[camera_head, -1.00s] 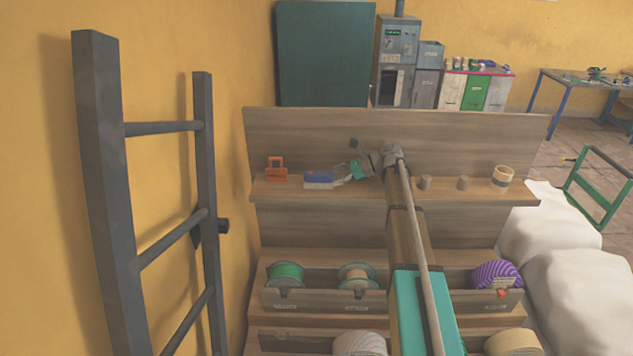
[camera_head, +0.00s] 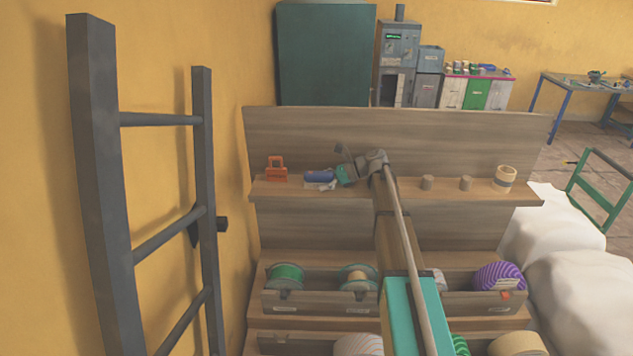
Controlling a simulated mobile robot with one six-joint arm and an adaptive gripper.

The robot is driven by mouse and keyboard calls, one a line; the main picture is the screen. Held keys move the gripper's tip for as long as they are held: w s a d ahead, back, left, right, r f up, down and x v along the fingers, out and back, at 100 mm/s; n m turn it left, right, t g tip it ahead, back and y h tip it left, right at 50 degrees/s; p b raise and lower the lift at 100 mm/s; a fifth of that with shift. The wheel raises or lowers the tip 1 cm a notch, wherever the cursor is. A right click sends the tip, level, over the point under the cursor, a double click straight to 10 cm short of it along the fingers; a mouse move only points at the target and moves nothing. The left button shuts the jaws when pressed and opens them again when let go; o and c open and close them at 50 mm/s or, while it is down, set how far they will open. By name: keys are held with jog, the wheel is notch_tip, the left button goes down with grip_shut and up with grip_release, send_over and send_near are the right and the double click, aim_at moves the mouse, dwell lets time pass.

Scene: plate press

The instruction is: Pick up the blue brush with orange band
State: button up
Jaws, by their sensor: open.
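A blue brush (camera_head: 319,177) with pale bristles lies on the upper wooden shelf (camera_head: 470,194), left of the middle. I cannot make out an orange band on it at this size. My gripper (camera_head: 328,181) is open at the right part of the brush, with its fingers reaching left around or just in front of it. I cannot tell whether the fingers touch the brush.
An orange tool (camera_head: 276,170) stands left of the brush. Spools (camera_head: 286,277) sit in bins below. A dark ladder (camera_head: 95,180) stands at the left.

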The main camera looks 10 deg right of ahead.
aim_at(324, 173)
dwell(0.3)
jog(key=c, duration=1.2)
jog(key=shift+r, duration=0.15)
notch_tip(324, 173, up, 3)
jog(key=p, duration=0.3)
jog(key=s+d+r+p, duration=0.2)
jog(key=s+r+p, duration=0.1)
jog(key=s, duration=0.1)
jog(key=s+d+r+p, duration=0.1)
jog(key=s+r+p, duration=0.2)
jog(key=s, duration=0.1)
jog(key=s+d+r+p, duration=0.2)
jog(key=s+r+p, duration=0.1)
jog(key=s+p, duration=0.1)
jog(key=shift+s+d+r, duration=0.35)
jog(key=shift+s, duration=0.05)
